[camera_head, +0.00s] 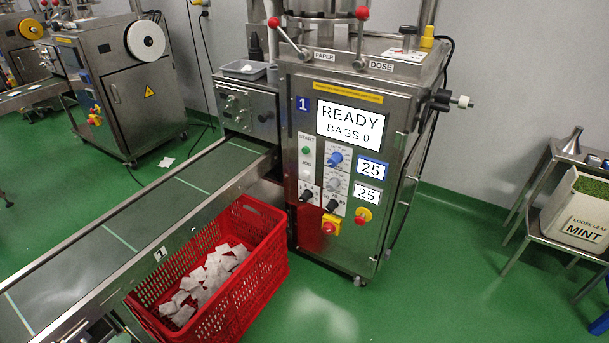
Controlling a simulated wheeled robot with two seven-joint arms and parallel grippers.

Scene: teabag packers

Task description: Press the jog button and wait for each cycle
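The teabag packer (345,235), marked 1, stands in the middle with its front panel facing me. Its screen (350,125) reads READY, BAGS 0. On the left of the panel is a green button (306,150) under the label START. Below it is the label JOG (306,163), with a pale button (306,174) under it. Two small displays (371,169) both read 25. A red knob on a yellow plate (329,226) sits lower down. Neither of my grippers is in view.
A conveyor (150,218) runs from the packer to the lower left. A red crate (262,262) with several white teabags stands beside it. A second packer (140,95) is at the back left. A MINT bin (582,229) stands at right.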

